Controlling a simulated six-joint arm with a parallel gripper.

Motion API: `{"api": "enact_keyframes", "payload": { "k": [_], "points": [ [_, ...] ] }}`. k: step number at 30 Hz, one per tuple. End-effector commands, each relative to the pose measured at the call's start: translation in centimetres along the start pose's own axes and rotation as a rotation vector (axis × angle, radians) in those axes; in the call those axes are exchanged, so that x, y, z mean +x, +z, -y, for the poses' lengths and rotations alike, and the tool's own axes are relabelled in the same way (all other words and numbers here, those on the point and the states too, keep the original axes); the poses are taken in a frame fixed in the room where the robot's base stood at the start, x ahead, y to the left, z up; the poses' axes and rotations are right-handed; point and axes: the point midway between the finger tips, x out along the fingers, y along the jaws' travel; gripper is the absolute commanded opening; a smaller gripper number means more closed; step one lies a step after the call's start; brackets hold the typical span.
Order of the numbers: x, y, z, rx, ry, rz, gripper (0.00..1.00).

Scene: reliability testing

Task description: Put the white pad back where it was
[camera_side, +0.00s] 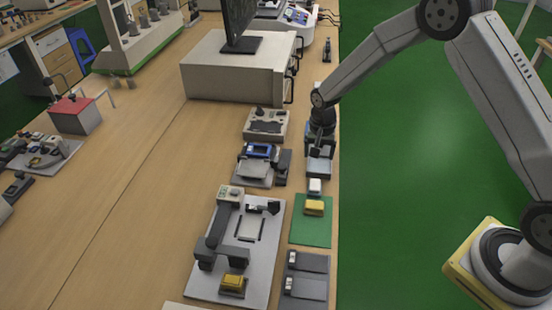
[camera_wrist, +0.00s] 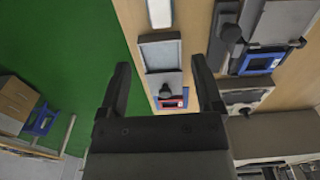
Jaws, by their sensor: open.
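My gripper (camera_side: 318,150) points down over a small grey device (camera_side: 318,170) near the table's right edge. In the wrist view the two dark fingers of my gripper (camera_wrist: 161,66) are apart, with nothing held between them. Between and beyond them shows the grey device (camera_wrist: 161,52), with a pale flat top, a dark knob and a blue-and-red part. A small white block (camera_side: 315,186), perhaps the white pad, lies just in front of the device. A white piece at the top edge of the wrist view (camera_wrist: 160,12) may be the same thing; it is cut off.
A yellow block (camera_side: 314,208) sits on a green mat (camera_side: 312,234). A blue-framed device (camera_side: 257,151) stands close left of my gripper. A large pale plate with a fixture (camera_side: 260,277) lies nearer. A big beige box (camera_side: 228,76) stands behind. The table's left middle is clear.

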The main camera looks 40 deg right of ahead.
Motion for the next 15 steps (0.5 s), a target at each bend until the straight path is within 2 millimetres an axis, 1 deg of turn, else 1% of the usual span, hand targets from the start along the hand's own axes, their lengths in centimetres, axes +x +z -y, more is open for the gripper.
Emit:
{"api": "enact_keyframes", "payload": {
  "k": [11, 15],
  "points": [
    [-0.02, 0.02, -0.03, -0.001, 0.000, 0.000, 0.84],
    [-0.57, 0.30, -0.25, -0.022, -0.005, -0.004, 0.84]
  ]
}}
